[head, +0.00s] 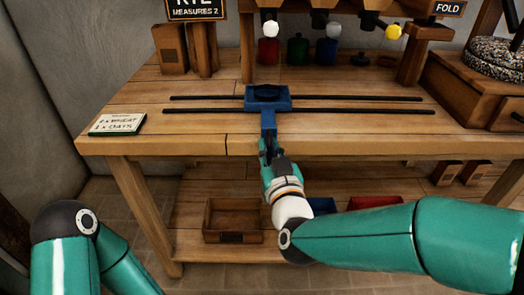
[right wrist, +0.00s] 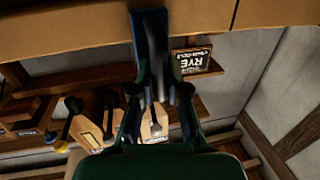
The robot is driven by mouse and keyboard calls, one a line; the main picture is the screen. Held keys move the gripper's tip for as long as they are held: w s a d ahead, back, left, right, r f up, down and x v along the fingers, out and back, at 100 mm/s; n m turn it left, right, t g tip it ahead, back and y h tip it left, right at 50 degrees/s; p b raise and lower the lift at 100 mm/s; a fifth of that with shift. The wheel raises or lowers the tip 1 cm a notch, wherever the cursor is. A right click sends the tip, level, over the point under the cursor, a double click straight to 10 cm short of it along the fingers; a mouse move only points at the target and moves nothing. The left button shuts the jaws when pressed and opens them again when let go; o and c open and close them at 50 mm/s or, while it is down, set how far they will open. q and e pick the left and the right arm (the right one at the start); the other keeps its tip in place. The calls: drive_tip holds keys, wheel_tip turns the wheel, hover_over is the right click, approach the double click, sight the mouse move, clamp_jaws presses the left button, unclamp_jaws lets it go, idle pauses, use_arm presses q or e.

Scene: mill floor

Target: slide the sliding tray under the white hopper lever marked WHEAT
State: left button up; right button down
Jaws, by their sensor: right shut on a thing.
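My right gripper (head: 267,150) is shut on the handle at the bench's front edge. The white knobbed hopper lever (head: 271,28) hangs behind the tray, nearly in line with it in the head view. Its WHEAT mark is not readable. My left gripper is out of view; only its arm shows at lower left.
A grey-knobbed lever (head: 333,30) and a yellow-knobbed lever (head: 393,32) hang farther right. Red, green and blue canisters stand behind the rails. A card (head: 117,124) reading wheat and oats lies left. The rails (head: 360,98) are clear on both sides.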

drive_tip(key=c, duration=1.2)
unclamp_jaws()
drive_tip(key=shift+o, duration=0.2)
drive_tip(key=v, duration=0.7)
drive_tip(key=shift+s, duration=0.25)
drive_tip(key=shift+d+f, duration=0.1)
